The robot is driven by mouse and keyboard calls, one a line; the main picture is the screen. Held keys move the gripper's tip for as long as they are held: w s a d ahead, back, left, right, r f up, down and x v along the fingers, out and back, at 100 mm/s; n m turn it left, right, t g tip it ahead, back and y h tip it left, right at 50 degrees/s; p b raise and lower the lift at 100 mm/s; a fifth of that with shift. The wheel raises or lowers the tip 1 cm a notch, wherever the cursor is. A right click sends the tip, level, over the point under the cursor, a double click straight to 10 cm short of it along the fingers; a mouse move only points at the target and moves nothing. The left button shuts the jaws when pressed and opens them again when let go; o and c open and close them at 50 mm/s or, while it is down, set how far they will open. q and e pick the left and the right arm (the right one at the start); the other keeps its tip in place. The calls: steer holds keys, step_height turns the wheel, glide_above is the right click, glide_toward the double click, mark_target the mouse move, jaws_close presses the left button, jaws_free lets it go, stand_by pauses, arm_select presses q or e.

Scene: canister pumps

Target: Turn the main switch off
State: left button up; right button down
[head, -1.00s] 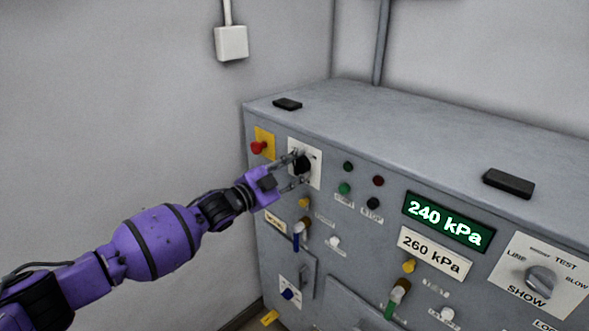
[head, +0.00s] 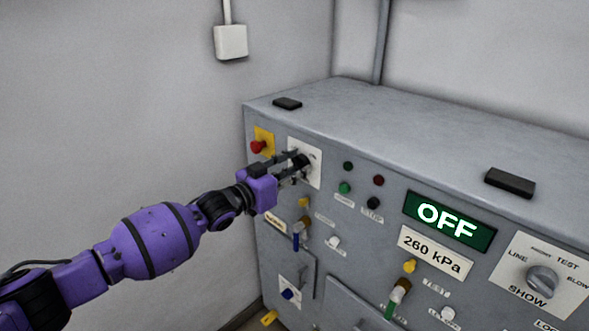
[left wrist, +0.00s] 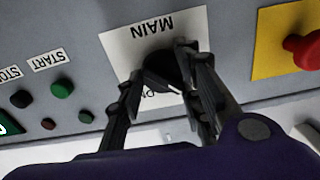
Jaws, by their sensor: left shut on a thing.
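The main switch is a black rotary knob (head: 302,161) on a white plate (head: 313,172) at the upper left of the grey panel. In the left wrist view the knob (left wrist: 163,70) sits on the plate marked MAIN (left wrist: 119,46), which appears upside down. My left gripper (head: 297,166) is shut on the knob, with a finger on either side of it in the left wrist view (left wrist: 163,79). Part of the knob and the plate's lower lettering are hidden by the fingers. The green display (head: 449,222) reads OFF. My right gripper is not in view.
A red button (head: 257,147) on a yellow plate is just left of the switch. START (head: 345,188) and STOP (head: 374,203) buttons are to its right. Valve handles (head: 301,229) stick out below. The room in front of the wall at left is free.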

arm_select(q)
steer(key=shift+s+d+f, duration=0.25)
steer(key=shift+f, duration=0.15)
steer(key=o, duration=0.8)
steer(key=shift+c, duration=0.2)
steer(key=shift+o, duration=1.3)
steer(key=shift+s+r, duration=0.1)
steer(key=shift+w+a+r, duration=0.1)
steer(key=shift+w, duration=0.1)
steer(key=v, duration=1.2)
steer(key=shift+r, duration=0.1)
